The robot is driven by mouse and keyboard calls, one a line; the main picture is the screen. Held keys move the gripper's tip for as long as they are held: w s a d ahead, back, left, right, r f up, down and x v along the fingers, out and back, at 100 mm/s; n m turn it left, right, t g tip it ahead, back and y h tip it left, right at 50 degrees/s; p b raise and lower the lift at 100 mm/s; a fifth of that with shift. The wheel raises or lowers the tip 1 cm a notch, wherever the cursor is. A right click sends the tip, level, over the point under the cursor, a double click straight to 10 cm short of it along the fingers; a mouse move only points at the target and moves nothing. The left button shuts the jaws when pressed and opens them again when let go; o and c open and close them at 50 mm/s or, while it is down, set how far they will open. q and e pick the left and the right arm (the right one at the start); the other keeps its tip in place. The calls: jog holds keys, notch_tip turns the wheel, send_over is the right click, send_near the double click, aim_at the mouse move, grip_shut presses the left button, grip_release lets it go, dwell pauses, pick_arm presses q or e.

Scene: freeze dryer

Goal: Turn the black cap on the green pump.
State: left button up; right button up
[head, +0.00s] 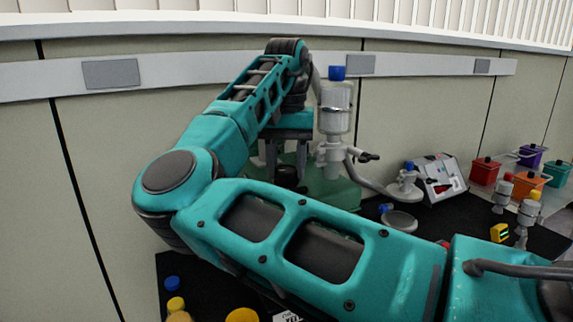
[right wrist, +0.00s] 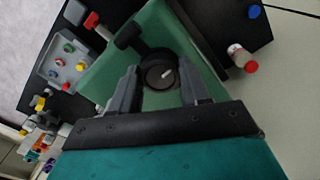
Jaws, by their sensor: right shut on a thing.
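The green pump (head: 330,187) stands on the black bench top behind my right arm, which hides part of it. Its green body (right wrist: 108,72) fills the middle of the right wrist view. The black cap (head: 287,174) is below my right gripper (head: 286,163). In the right wrist view the cap (right wrist: 155,80) is round and dark with a short white mark. The fingers of my right gripper (right wrist: 160,73) lie on both sides of the cap, shut on it. My left gripper is not in view.
To the right are a white box (head: 440,180), coloured containers (head: 486,171) and small bottles. Blue and yellow caps (head: 175,305) show at lower left. A wall rises close behind.

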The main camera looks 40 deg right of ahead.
jog(key=m, duration=0.4)
jog(key=shift+m, duration=0.3)
jog(key=m, duration=0.4)
jog(key=shift+m, duration=0.3)
jog(key=m, duration=0.4)
jog(key=shift+m, duration=0.3)
jog(key=m, duration=1.3)
jog(key=shift+m, duration=0.3)
jog(key=m, duration=0.9)
jog(key=shift+d, duration=0.1)
jog(key=shift+m, duration=0.3)
